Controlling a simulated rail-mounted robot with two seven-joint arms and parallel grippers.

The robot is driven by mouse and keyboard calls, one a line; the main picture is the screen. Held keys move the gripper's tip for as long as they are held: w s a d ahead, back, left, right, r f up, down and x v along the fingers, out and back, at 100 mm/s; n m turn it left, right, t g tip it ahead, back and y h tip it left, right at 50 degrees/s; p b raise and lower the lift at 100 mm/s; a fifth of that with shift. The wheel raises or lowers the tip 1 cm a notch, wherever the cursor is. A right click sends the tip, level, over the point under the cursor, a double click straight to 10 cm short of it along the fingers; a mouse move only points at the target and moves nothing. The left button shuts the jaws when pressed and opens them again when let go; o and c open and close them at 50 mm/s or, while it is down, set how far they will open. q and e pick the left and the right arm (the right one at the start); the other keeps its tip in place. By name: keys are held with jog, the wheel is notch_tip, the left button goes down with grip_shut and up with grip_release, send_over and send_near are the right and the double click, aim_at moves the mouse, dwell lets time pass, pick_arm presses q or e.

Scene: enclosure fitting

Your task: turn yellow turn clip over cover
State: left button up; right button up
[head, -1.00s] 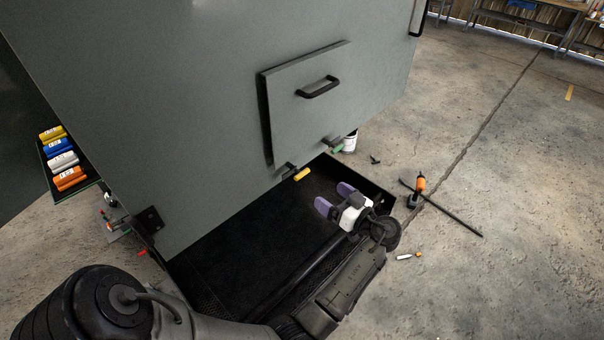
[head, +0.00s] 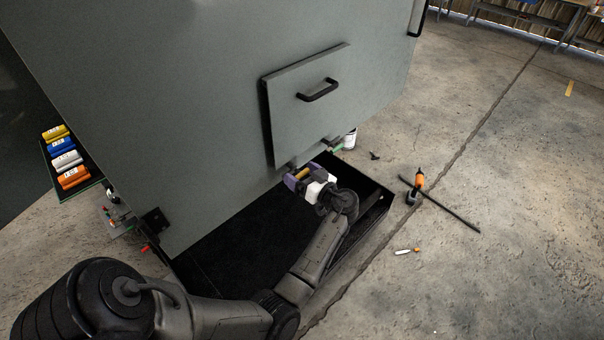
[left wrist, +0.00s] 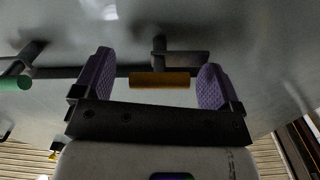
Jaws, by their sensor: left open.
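The yellow turn clip (head: 301,174) is below the lower edge of the grey cover (head: 312,115) on the cabinet. In the left wrist view the yellow clip's grip (left wrist: 160,79) lies level between the fingers, with its dark bracket behind it. My left gripper (head: 300,177) is open, with purple fingertips on either side of the clip. In the left wrist view the open fingers (left wrist: 157,82) show a gap on each side of the yellow grip. A green clip (head: 337,147) is to the right and also shows in the left wrist view (left wrist: 14,83). My right gripper is out of view.
The cabinet front (head: 190,90) stands close behind the gripper. A black tray (head: 240,225) is below. A rack of coloured rolls (head: 66,157) is at left. A white can (head: 349,139), an orange-handled tool (head: 418,183) and a dark rod (head: 452,214) are on the floor.

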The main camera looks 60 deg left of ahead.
pick_arm(q)
jog(key=c, duration=0.8)
